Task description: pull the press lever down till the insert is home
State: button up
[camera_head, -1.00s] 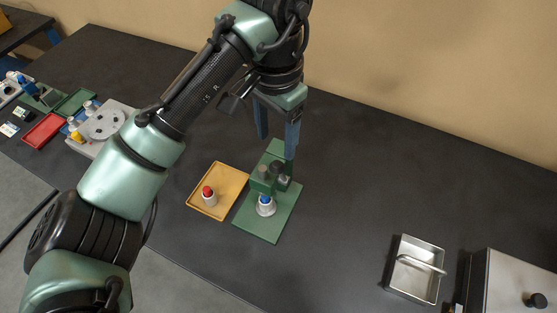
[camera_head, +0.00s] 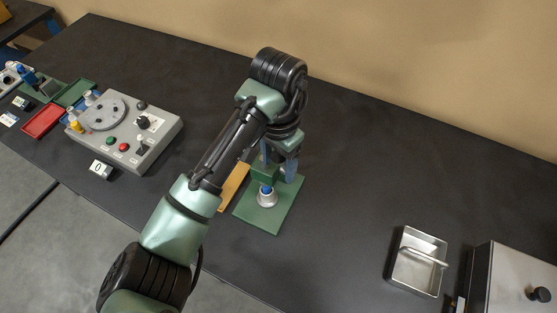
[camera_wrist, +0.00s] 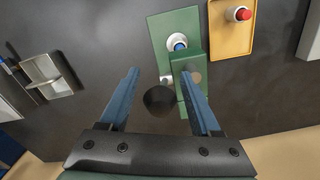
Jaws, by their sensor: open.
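The green press (camera_head: 286,205) stands on the table, its base plate flat. A blue-topped insert (camera_head: 266,189) sits upright in a pale round holder (camera_head: 267,200) under the press head; how deep it sits cannot be told. In the wrist view, the insert (camera_wrist: 180,43) shows beside the green press body (camera_wrist: 190,62). The lever's dark round knob (camera_wrist: 160,100) appears between my two blue fingers, with clear space to the left finger. My gripper (camera_head: 279,164) is open over the press, seen in the wrist view too (camera_wrist: 160,74). It hides the lever in the head view.
A yellow tray (camera_head: 234,188) lies left of the press, partly behind my arm; a red-topped piece (camera_wrist: 241,13) is in it. A grey control box (camera_head: 128,132) stands farther left. A metal tray (camera_head: 417,262) and box (camera_head: 510,285) are at right. The table behind the press is clear.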

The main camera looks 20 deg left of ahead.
grip_shut()
dwell(1.4)
